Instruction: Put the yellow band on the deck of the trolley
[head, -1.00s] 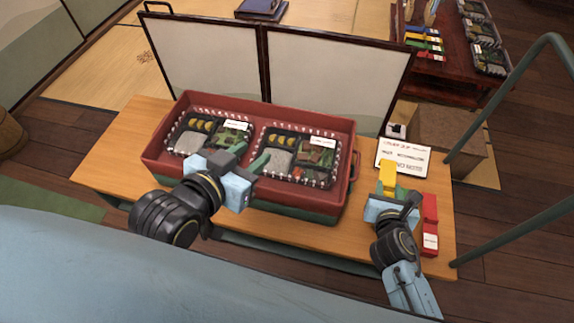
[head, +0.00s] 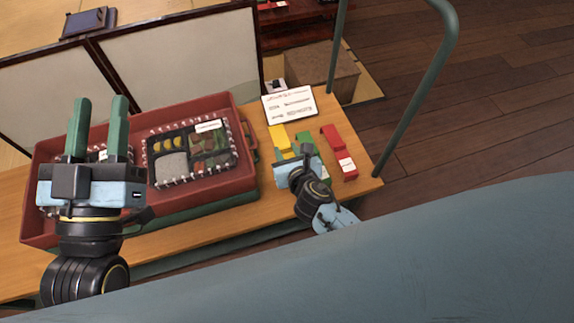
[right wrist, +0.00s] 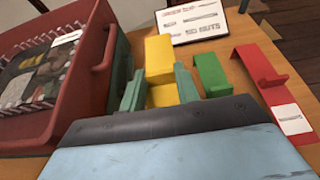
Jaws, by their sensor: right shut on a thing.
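The yellow band (head: 280,138) is between the fingers of my right gripper (head: 293,155), over the right end of the wooden deck (head: 215,235). In the right wrist view the yellow band (right wrist: 160,58) sits between the two green fingers. I cannot tell whether its underside touches the wood. The deck has a grey-green tube handle (head: 412,95) at its right end and looks like the trolley's. My left gripper (head: 98,115) is open and empty, its fingers apart above the left part of the red crate.
A green band (right wrist: 212,75) and a red band (head: 338,150) lie just right of the yellow one. A white printed card (head: 290,105) lies behind them. The red crate (head: 190,205) with lunch boxes fills much of the deck. A folding screen (head: 180,62) stands behind it.

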